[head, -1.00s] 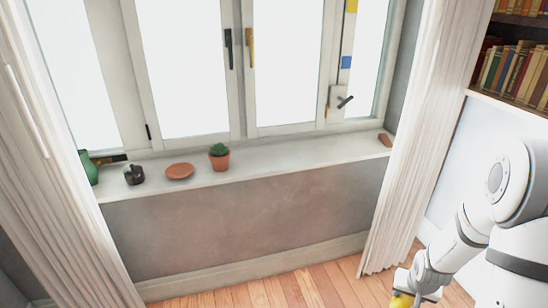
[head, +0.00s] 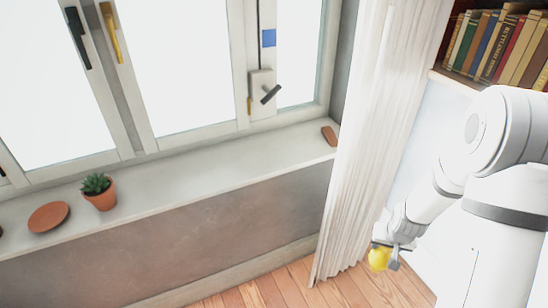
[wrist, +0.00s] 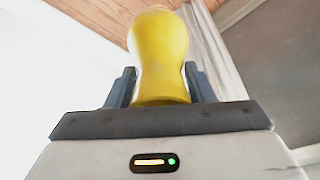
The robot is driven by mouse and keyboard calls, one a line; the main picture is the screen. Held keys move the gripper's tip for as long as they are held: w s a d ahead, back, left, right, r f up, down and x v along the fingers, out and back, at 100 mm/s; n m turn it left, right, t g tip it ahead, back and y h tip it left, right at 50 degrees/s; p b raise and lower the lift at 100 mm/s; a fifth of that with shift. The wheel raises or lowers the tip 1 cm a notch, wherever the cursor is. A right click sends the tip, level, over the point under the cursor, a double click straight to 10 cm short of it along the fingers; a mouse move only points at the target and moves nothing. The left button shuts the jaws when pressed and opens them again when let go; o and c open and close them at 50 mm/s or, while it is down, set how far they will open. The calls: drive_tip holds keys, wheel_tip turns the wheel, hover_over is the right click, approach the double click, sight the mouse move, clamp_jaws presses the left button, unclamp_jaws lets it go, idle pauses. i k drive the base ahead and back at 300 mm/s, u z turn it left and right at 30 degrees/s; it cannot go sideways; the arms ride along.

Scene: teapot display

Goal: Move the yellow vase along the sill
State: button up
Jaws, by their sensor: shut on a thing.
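The yellow vase (wrist: 158,55) is held between the two dark fingers of my gripper (wrist: 160,88) in the wrist view. In the head view the vase (head: 378,259) shows small and yellow at the end of my arm, at my gripper (head: 388,257). My gripper is shut on it, low over the wooden floor, right of the curtain and below sill height. The pale window sill (head: 220,172) runs across the left and middle of the head view, apart from the vase.
A potted cactus (head: 99,192) and a terracotta saucer (head: 48,217) stand on the sill at left. A small reddish-brown block (head: 329,135) lies at its right end. Between cactus and block the sill is clear. A white curtain (head: 365,140) hangs between my arm and the sill.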

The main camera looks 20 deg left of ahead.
sight(304, 152)
drive_tip(key=u, duration=0.25)
drive_tip(key=i, duration=0.75)
drive_tip(key=u, duration=0.55)
drive_tip(key=k, duration=0.95)
drive_tip(key=u, duration=0.15)
drive_tip(key=i, duration=0.95)
drive_tip(key=z, duration=0.05)
